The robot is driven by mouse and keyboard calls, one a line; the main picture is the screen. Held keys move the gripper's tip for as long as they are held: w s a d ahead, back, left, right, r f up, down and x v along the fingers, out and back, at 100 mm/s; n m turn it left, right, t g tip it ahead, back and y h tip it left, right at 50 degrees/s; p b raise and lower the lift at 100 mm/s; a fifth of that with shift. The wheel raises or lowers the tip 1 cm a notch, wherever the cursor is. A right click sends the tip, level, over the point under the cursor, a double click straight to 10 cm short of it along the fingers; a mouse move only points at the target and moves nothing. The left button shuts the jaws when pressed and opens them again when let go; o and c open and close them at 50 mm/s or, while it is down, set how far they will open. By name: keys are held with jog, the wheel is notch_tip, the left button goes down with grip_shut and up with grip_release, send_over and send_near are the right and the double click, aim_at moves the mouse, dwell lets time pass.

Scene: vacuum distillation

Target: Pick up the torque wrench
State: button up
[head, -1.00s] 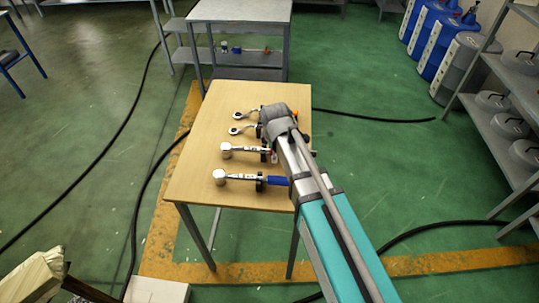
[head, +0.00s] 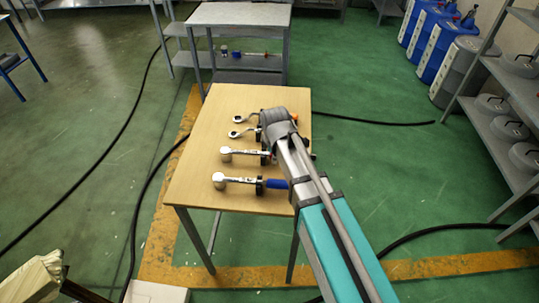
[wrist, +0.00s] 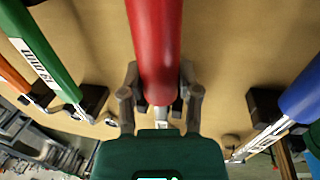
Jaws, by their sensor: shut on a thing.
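A red-handled wrench (wrist: 154,40) fills the middle of the wrist view, its handle running between the fingers of my gripper (wrist: 159,92). The fingers are shut on the handle near its inner end. In the head view my gripper (head: 274,148) is over the right half of the wooden table (head: 210,108). The gripped wrench's silver head and labelled shaft (head: 240,154) stick out to the left, second from the front. My arm hides most of its handle. I cannot tell whether it is clear of its support.
A blue-handled wrench (head: 276,184) lies in front. Green-handled (wrist: 42,45) and orange-handled (wrist: 13,78) tools lie on the other side, close to the gripper. Dark holders (wrist: 93,98) support tools. A grey bench (head: 240,12) stands behind, shelves (head: 512,90) at right. Black cables cross the floor.

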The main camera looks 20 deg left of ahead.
grip_shut()
jog(key=shift+r, duration=0.15)
notch_tip(320, 180, up, 10)
jog(key=p, duration=1)
jog(key=shift+f, duration=0.2)
dwell(0.5)
jog(key=shift+o, duration=0.7)
grip_release()
grip_shut()
